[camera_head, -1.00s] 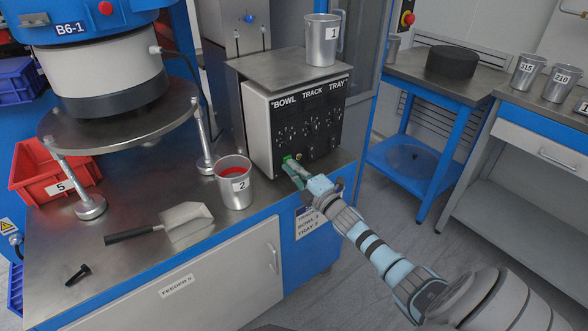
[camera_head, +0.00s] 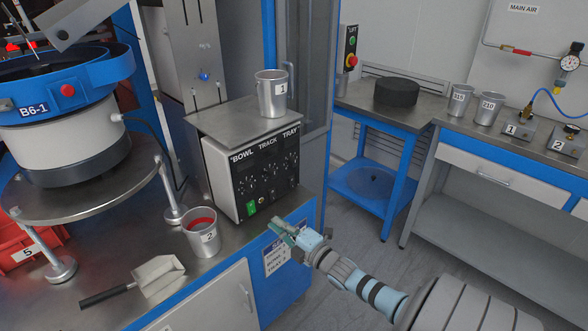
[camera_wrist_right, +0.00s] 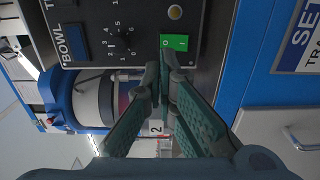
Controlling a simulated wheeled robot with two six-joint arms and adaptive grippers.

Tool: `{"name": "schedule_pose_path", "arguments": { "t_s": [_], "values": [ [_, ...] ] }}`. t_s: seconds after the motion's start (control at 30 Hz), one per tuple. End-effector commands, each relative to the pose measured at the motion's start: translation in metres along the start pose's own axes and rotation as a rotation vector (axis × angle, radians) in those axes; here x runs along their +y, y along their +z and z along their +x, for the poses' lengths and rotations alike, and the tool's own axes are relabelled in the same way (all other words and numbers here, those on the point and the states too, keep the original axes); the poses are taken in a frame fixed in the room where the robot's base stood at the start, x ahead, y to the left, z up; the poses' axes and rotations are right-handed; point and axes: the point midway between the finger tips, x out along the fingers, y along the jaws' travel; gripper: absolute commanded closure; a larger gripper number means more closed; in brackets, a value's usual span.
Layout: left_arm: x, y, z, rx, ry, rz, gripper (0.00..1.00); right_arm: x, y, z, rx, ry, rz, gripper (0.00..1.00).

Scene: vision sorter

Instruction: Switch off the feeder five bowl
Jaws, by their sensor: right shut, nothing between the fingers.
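The control box (camera_head: 224,176), labelled BOWL, TRACK and TRAY, stands on the steel bench. Its green rocker switch (camera_head: 251,209) is low on the front's left side. In the right wrist view the switch (camera_wrist_right: 174,42) shows O and I marks, and the BOWL dial (camera_wrist_right: 124,40) is beside it with a number scale. The blue feeder bowl (camera_head: 100,72), marked B6-1, is at the left. My right gripper (camera_head: 279,226) is shut and empty, in front of the box and apart from the switch; its fingertips (camera_wrist_right: 160,66) show below the switch in the wrist view. My left gripper is out of view.
Cup 1 (camera_head: 271,98) stands on the box's top plate. Cup 2 (camera_head: 201,236), with red contents, and a scoop (camera_head: 150,278) are on the bench. A side table with a black disc (camera_head: 397,91) stands beyond an open floor gap (camera_head: 350,232).

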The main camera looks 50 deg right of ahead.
Motion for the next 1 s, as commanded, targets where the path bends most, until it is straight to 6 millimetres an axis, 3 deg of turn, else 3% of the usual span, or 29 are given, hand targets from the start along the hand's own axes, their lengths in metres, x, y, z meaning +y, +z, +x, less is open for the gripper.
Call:
{"name": "schedule_pose_path", "arguments": {
  "t_s": [0.03,0.1,0.3,0.9,1.0],
  "values": [
    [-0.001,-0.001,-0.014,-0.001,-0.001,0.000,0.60,0.008,-0.001,-0.010,0.003,-0.003,0.001,1.00],
    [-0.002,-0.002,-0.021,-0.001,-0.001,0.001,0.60,0.009,-0.002,-0.022,0.003,-0.002,0.001,1.00],
    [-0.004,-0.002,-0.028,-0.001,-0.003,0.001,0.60,0.007,-0.002,-0.041,0.002,-0.001,0.002,1.00],
    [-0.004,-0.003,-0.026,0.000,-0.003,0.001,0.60,0.005,-0.001,-0.044,0.001,-0.001,0.006,1.00],
    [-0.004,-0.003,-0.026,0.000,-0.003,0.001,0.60,-0.001,0.001,-0.044,-0.006,-0.027,0.109,1.00]
  ]
}}
